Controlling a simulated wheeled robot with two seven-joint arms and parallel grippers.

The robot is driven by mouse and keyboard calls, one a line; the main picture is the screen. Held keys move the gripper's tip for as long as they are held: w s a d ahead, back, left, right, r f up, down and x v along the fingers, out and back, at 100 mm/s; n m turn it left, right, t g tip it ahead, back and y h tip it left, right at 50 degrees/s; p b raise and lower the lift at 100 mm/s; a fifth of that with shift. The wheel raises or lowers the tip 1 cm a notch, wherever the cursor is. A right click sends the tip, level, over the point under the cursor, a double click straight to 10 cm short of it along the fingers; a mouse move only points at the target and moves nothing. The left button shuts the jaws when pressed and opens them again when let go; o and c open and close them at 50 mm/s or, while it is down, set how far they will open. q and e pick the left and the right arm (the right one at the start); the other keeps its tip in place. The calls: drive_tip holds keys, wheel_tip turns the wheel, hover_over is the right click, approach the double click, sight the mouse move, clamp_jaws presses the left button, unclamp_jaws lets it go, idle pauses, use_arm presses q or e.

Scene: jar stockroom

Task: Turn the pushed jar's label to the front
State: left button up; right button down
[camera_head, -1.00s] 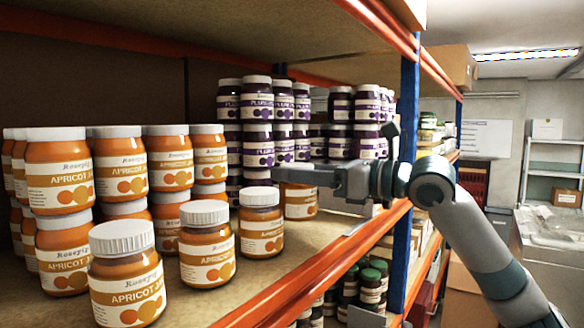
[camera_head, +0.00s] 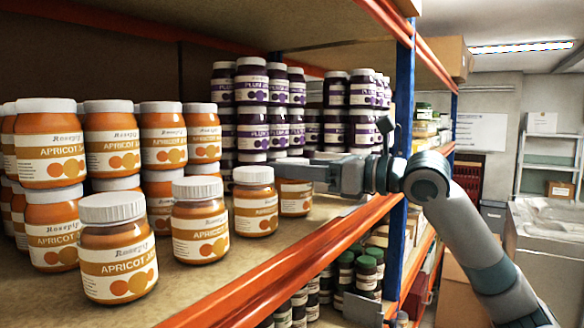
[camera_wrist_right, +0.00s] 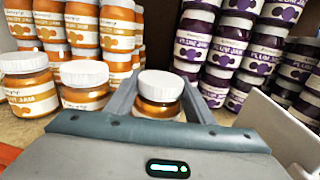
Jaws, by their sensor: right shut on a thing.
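The pushed jar (camera_head: 296,203) is an apricot jam jar with a white lid, upright on the shelf at the far end of the front row. My right gripper (camera_head: 298,172) reaches in from the right and is shut on it near the top, hiding its lid in the head view. In the right wrist view the same jar (camera_wrist_right: 160,88) sits between the two fingers of the gripper (camera_wrist_right: 160,100), its lower part hidden by the gripper body. Only part of its label shows in the head view, low on the glass. My left gripper is not in view.
Apricot jars (camera_head: 255,203) stand close to the left in the front row, with stacked apricot jars behind. Stacked plum jars (camera_head: 263,105) stand behind. The orange shelf edge (camera_head: 285,262) and blue post (camera_head: 403,110) border the right side. Bare shelf lies along the front.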

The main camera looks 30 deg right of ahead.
drive_tip(key=shift+s+a+r+m+t+h, duration=0.1)
drive_tip(key=shift+r+m+t+h, duration=0.1)
drive_tip(key=shift+m+t+h, duration=0.5)
drive_tip(key=shift+r+h+p, duration=0.15)
drive_tip(key=shift+h+p, duration=0.2)
drive_tip(key=shift+h, duration=0.25)
drive_tip(key=shift+m+h+p, duration=0.4)
drive_tip(key=shift+m+h, duration=0.1)
drive_tip(key=shift+h, duration=0.1)
drive_tip(key=shift+m+h+p, duration=0.3)
drive_tip(key=shift+f, duration=0.45)
drive_tip(key=c, duration=0.8)
unclamp_jaws()
drive_tip(key=shift+o, duration=0.2)
drive_tip(key=shift+f, duration=0.1)
